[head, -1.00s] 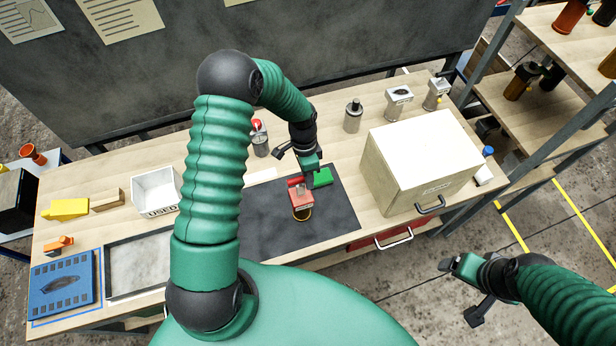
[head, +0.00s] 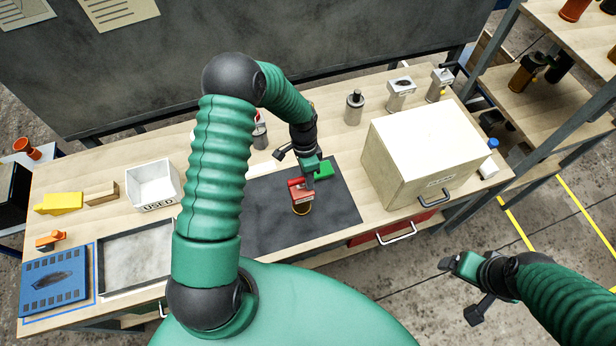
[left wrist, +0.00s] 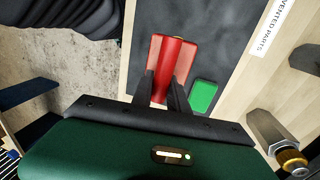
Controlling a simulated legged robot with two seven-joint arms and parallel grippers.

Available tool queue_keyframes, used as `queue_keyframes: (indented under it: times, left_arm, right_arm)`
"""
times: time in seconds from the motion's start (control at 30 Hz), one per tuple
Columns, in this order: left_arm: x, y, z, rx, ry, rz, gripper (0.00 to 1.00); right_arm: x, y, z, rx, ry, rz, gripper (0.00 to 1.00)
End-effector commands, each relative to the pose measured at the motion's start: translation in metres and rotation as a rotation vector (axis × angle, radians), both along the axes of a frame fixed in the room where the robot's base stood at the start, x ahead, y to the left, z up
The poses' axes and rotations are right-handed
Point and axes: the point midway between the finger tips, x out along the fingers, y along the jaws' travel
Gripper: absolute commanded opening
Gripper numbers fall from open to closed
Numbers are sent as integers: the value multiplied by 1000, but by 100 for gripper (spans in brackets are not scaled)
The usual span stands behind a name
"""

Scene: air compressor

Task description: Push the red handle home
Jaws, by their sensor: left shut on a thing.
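The red handle (head: 301,193) stands over the dark mat (head: 270,225), with an amber round part (head: 302,209) showing just below it. My left gripper (head: 305,183) is at the handle and shut on it. In the left wrist view the two dark fingers (left wrist: 160,92) lie along both sides of the red handle (left wrist: 171,55). The lower end of the handle is hidden there by my gripper, so I cannot tell how far in it sits. My right gripper (head: 466,287) is open and empty, out past the table's front edge.
A green block (head: 323,168) lies close beside the handle. A large pale box (head: 425,150) stands to the right, with an open red drawer (head: 370,236) below the tabletop. A white bin (head: 153,185) and a grey tray (head: 135,262) are at the left.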

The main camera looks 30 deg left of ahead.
Motion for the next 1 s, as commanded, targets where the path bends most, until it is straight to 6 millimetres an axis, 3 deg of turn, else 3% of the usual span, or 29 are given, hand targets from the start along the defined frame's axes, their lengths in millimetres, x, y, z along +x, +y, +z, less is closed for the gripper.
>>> queue_keyframes:
  times: [0.17,0.2,0.33,0.73,0.87,1.0]
  left_arm:
    - [-2,-1,-3,-2,3,0,0]
    - [-2,-1,-3,-2,3,0,23]
    - [-2,-1,-3,-2,3,0,40]
    - [0,1,6,-1,-1,1,41]
    - [4,6,31,1,-4,3,41]
    - [11,13,71,1,-5,2,41]
  right_arm:
    - [0,0,1,0,-1,0,82]
    - [0,0,1,0,-1,0,82]
    - [0,0,0,0,-1,0,82]
    - [0,0,-2,0,-1,0,82]
    - [0,0,-10,0,-1,0,82]
    - [0,0,-19,0,-1,0,82]
